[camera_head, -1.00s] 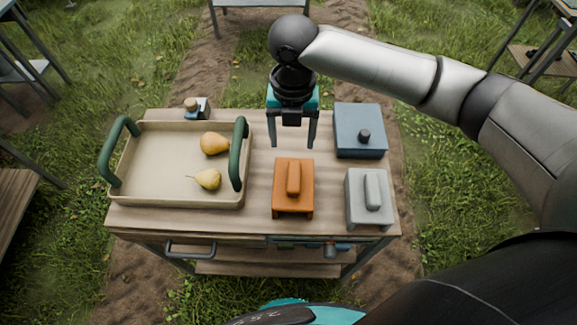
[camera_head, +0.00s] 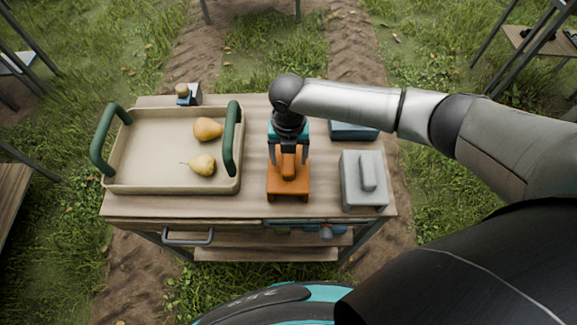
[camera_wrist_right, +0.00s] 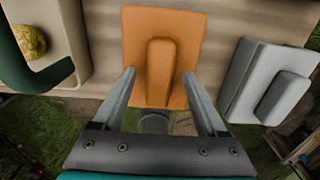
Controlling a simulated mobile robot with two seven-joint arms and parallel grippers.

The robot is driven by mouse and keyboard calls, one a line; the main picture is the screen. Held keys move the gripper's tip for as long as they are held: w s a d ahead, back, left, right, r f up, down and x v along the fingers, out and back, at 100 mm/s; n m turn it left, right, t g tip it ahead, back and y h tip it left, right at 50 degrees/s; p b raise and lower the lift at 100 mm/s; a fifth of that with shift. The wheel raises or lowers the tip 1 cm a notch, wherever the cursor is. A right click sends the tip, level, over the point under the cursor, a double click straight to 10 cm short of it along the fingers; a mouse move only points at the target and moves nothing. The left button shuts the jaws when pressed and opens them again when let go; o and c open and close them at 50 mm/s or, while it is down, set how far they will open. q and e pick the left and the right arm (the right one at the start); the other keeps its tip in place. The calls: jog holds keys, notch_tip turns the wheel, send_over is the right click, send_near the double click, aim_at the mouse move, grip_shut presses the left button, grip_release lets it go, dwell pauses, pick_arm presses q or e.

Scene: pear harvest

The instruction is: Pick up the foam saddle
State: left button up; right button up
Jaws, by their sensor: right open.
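An orange saddle-shaped block (camera_head: 288,188) with a raised ridge along its top stands on the wooden cart; it also shows in the right wrist view (camera_wrist_right: 140,28). A similar grey block (camera_head: 352,190) stands to its right, and in the wrist view (camera_wrist_right: 245,75). The frames do not show which one is foam. My right gripper (camera_head: 289,160) points down over the orange block, open. In the wrist view its fingers (camera_wrist_right: 159,74) stand on either side of the ridge, with gaps visible and no grip. My left gripper is not in view.
A beige tray (camera_head: 170,188) with green handles holds two pears (camera_head: 203,164) at the left. A blue box (camera_head: 353,131) behind is partly hidden by my right arm. A small blue-and-tan item (camera_head: 188,95) stands at the back left. Little room separates the blocks.

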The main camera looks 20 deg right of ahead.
jog(key=shift+f, duration=0.55)
grip_shut()
